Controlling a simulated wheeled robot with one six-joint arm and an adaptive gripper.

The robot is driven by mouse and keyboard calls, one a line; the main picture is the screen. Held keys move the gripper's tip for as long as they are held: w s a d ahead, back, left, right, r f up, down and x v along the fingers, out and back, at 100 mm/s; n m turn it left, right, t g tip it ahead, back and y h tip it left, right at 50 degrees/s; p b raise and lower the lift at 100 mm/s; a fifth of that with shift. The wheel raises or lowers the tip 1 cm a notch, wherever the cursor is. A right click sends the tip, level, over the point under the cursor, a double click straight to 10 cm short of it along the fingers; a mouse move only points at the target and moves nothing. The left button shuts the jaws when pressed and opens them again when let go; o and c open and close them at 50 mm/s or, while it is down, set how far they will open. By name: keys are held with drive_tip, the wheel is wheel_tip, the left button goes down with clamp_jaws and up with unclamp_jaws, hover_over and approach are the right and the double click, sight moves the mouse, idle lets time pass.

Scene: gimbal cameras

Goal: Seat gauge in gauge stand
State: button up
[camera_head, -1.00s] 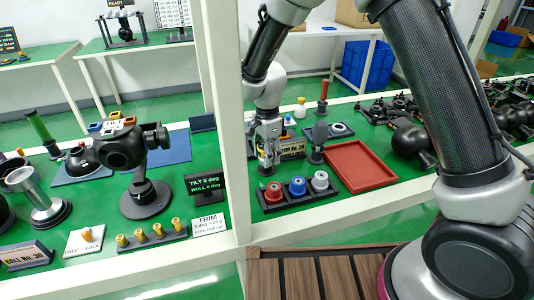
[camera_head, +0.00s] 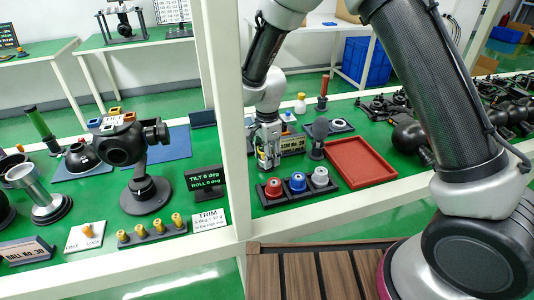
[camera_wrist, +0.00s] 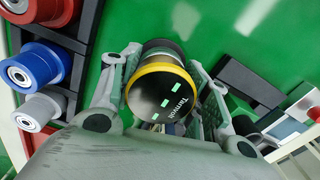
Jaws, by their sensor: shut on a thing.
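My gripper (camera_wrist: 160,98) is shut on a round gauge (camera_wrist: 160,95) with a black face, a yellow rim and green marks, seen in the wrist view. Its two fingers press on either side of it, and green surface lies behind. In the head view my gripper (camera_head: 267,157) hangs over the green table, behind the rack of spools, and only a little yellow of the gauge shows there. A black frame (camera_wrist: 250,80) lies right of the gripper in the wrist view; I cannot tell whether it is the gauge stand.
A rack with red (camera_head: 273,187), blue (camera_head: 298,182) and white spools (camera_head: 320,177) stands in front of my gripper. A red tray (camera_head: 360,162) lies to its right. A dark paddle-like stand (camera_head: 318,138) is close by. A white post (camera_head: 225,120) rises left of my arm.

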drive_tip(key=o, duration=1.3)
drive_tip(key=shift+c, duration=0.2)
wheel_tip(320, 180, up, 12)
drive_tip(key=shift+f, duration=0.1)
